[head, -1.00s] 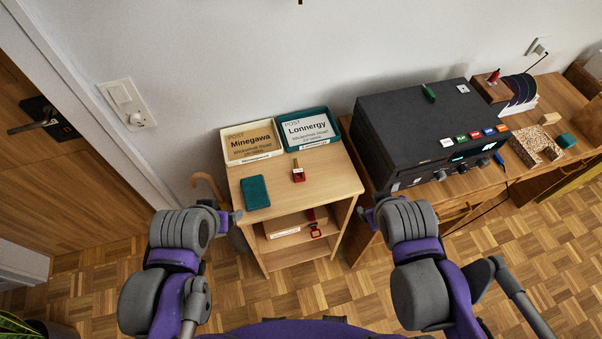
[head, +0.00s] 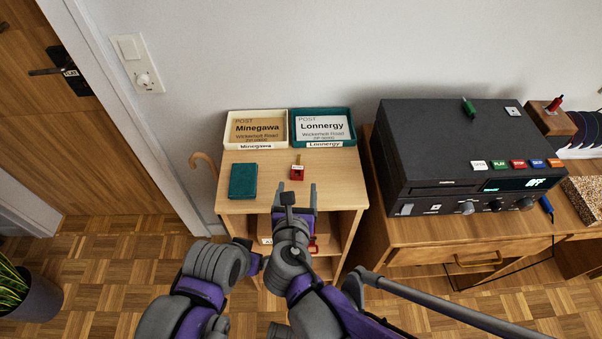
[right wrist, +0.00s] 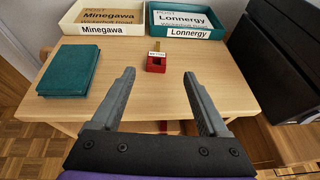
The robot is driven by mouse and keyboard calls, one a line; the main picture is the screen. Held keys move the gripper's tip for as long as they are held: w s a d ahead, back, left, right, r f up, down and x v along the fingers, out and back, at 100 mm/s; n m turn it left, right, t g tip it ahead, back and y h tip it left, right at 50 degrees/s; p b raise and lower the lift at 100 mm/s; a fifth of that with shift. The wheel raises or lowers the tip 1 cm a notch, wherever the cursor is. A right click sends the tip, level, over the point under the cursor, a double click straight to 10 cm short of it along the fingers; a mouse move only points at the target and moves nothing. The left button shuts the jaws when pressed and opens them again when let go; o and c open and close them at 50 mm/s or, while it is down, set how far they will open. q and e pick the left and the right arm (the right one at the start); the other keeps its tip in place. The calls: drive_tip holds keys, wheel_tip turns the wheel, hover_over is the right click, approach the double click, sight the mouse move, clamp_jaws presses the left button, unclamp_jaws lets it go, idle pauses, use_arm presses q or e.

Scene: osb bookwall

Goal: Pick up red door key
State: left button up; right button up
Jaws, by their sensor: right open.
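The red door key (head: 297,173) has a red body, a small white label and a brass-coloured part. It stands on the small wooden cabinet top, in front of the two post trays. It also shows in the right wrist view (right wrist: 156,65), just beyond and between the fingertips. My right gripper (head: 295,192) is open and empty at the cabinet's front edge, pointing at the key and not touching it. It also shows in the right wrist view (right wrist: 159,78). My left gripper (head: 256,262) is low in front of the cabinet; its jaws cannot be made out.
A teal book (head: 243,181) lies left of the key. The cream Minegawa tray (head: 255,146) and the teal Lonnergy tray (head: 352,139) stand behind it. A dark device (head: 440,135) stands on the desk to the right. The cabinet top (head: 340,180) right of the key is clear.

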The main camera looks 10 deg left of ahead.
sight(298, 170)
drive_tip(key=x, duration=0.8)
drive_tip(key=shift+s+a+f+b, duration=0.1)
drive_tip(key=shift+a+b, duration=0.15)
drive_tip(key=shift+b, duration=0.05)
clamp_jaws()
